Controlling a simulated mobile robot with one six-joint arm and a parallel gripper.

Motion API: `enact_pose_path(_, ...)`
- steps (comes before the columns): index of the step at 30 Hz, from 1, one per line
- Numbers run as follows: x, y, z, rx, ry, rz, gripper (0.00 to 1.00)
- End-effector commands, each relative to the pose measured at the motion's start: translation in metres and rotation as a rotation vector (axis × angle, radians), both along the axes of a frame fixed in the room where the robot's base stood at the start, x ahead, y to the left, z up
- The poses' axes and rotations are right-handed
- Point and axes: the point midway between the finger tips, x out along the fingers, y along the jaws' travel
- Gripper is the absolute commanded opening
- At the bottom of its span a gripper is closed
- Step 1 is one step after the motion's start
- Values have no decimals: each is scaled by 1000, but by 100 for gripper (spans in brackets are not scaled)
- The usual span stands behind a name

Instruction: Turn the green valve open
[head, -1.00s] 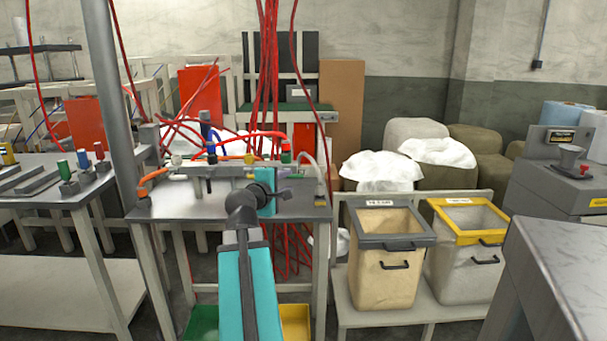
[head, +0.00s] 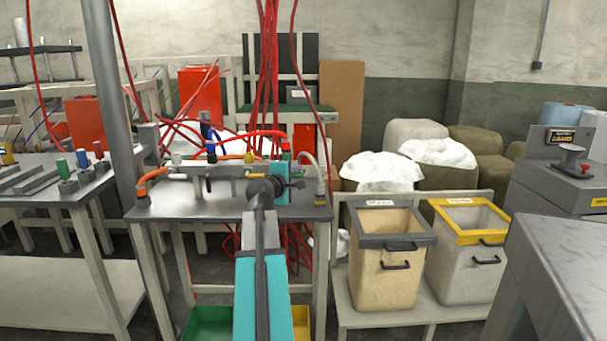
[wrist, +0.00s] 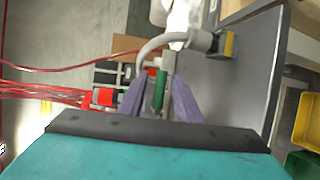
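The green valve (wrist: 159,90) shows in the wrist view as a slim green handle on a pale fitting. My gripper (wrist: 160,85) is open, with one purple finger on each side of the green handle in the wrist view. A gap shows on both sides, and I see no clear contact. I cannot tell how deep the handle sits between the fingers. In the head view my arm hides part of the manifold's right end.
A grey hose with a grey connector (wrist: 202,40) curves close beside the valve. A red fitting (wrist: 103,97) and red cables (wrist: 45,92) lie to the left. Blue (head: 211,149) and white (head: 176,158) fittings stand along the manifold. Two bins (head: 387,262) stand at right.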

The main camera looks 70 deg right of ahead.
Motion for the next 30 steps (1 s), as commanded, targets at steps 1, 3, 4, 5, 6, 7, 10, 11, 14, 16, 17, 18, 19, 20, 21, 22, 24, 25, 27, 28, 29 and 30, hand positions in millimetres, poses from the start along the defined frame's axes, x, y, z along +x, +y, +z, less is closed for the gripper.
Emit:
enact_pose_path(1, 0, -7, -2, 1, 0, -1, 31)
enact_pose_path(3, -1, -14, -3, 1, 0, -2, 31)
enact_pose_path(4, -1, -17, -3, 1, 1, -2, 31)
enact_pose_path(5, -1, -20, -4, 1, 1, -2, 31)
enact_pose_path(6, 0, -23, -5, 1, 1, -1, 31)
enact_pose_path(7, 0, -26, -5, 0, 1, -1, 31)
enact_pose_path(10, -1, -33, -6, 0, 1, -1, 31)
enact_pose_path(11, -1, -35, -6, 0, 1, -1, 31)
enact_pose_path(14, -1, -39, -7, 0, 1, -1, 31)
enact_pose_path(16, -2, -41, -7, 0, 1, -1, 31)
enact_pose_path(17, -2, -42, -8, 0, 1, -1, 31)
enact_pose_path(18, -2, -42, -8, 0, 1, -1, 31)
enact_pose_path(19, -2, -42, -8, 0, 1, -1, 31)
enact_pose_path(20, -2, -42, -8, 0, 1, -1, 31)
enact_pose_path(21, -2, -42, -8, 0, 1, -1, 31)
enact_pose_path(22, -2, -42, -8, 0, 1, -1, 31)
enact_pose_path(24, -2, -42, -8, 0, 1, -1, 31)
enact_pose_path(25, -2, -42, -8, 0, 1, -1, 31)
enact_pose_path(27, -2, -42, -8, 0, 1, -1, 29)
enact_pose_path(28, -2, -42, -8, 0, 1, -1, 24)
enact_pose_path(29, -2, -42, -8, 0, 1, -1, 19)
enact_pose_path(30, -2, -42, -8, 0, 1, -1, 12)
